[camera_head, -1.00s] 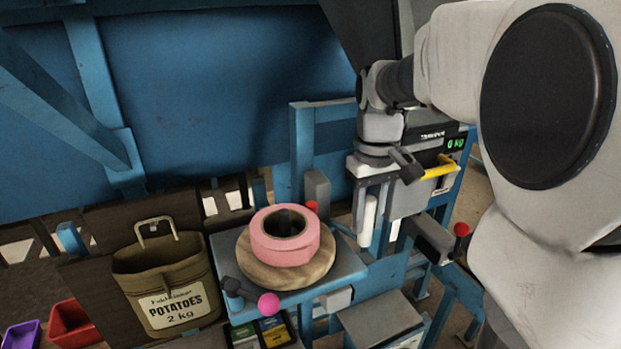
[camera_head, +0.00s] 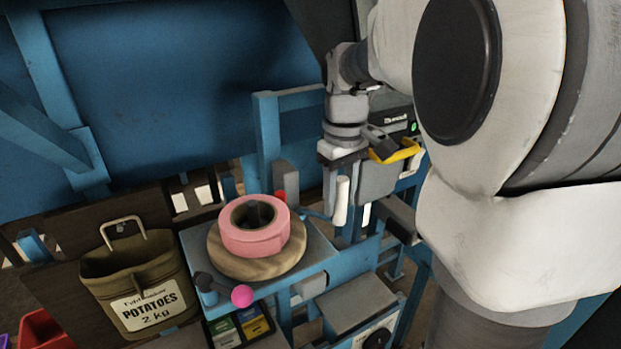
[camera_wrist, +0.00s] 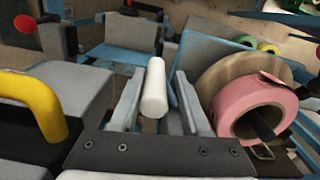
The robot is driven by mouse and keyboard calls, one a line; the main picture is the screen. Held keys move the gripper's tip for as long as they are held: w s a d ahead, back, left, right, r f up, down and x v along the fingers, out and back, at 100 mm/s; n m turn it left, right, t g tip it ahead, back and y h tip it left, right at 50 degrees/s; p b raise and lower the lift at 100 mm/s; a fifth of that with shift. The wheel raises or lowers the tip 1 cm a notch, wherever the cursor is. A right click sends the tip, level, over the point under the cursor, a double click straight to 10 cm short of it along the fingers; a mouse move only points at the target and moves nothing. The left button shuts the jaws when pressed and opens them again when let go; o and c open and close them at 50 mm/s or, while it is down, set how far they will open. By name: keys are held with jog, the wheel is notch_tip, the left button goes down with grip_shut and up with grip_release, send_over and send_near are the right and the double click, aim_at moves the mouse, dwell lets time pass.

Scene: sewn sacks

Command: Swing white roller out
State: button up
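The white roller (camera_wrist: 154,88) is a short upright cylinder. In the wrist view it stands between the two grey fingers of my gripper (camera_wrist: 158,92), with a visible gap on each side. My gripper is open. In the head view the white roller (camera_head: 341,201) shows just below my gripper (camera_head: 341,178), at the front of the blue-framed machine. The fingertips are hard to make out there, and I cannot tell how far down the roller they reach.
A pink tape roll (camera_head: 254,236) on a wooden disc (camera_head: 262,268) lies left of the roller, close to my gripper. A yellow handle (camera_head: 395,152) is close on the right. A magenta knob (camera_head: 242,296) and a potato sack (camera_head: 140,280) are at the lower left.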

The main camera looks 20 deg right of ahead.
jog(key=shift+o, duration=0.8)
